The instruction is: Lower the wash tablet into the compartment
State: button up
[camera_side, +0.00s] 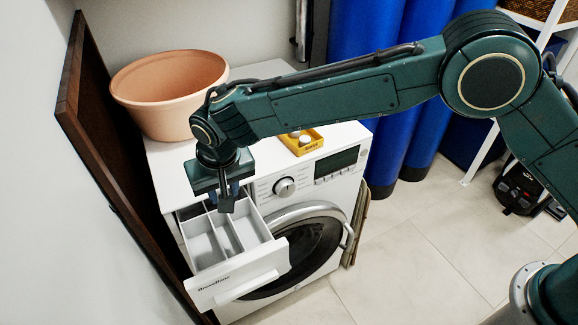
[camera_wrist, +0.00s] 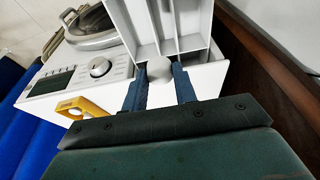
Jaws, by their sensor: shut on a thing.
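The white round wash tablet (camera_wrist: 159,69) sits between the two finger tips of my gripper (camera_wrist: 159,82) in the wrist view. My gripper (camera_side: 228,203) is shut on it, over the rear part of the open dispenser drawer (camera_side: 240,283) in the side view. I cannot make out the tablet there behind the fingers. The white drawer has long compartments split by thin walls. In the wrist view the drawer (camera_wrist: 187,45) lies beyond the tablet, which covers part of its near end. The exact height of the tablet above the drawer is unclear.
The drawer juts out of a white washing machine (camera_side: 340,182). A yellow tray (camera_side: 308,149) with pale tablets is on top, also seen in the wrist view (camera_wrist: 85,107). A terracotta tub (camera_side: 165,95) stands behind. A dark brown panel (camera_side: 105,140) leans close on the left.

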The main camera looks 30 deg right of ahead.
send_over(210, 259)
jog(key=shift+f, duration=1.15)
jog(key=shift+f, duration=0.15)
jog(key=shift+f, duration=5.5)
jog(key=shift+f, duration=1.2)
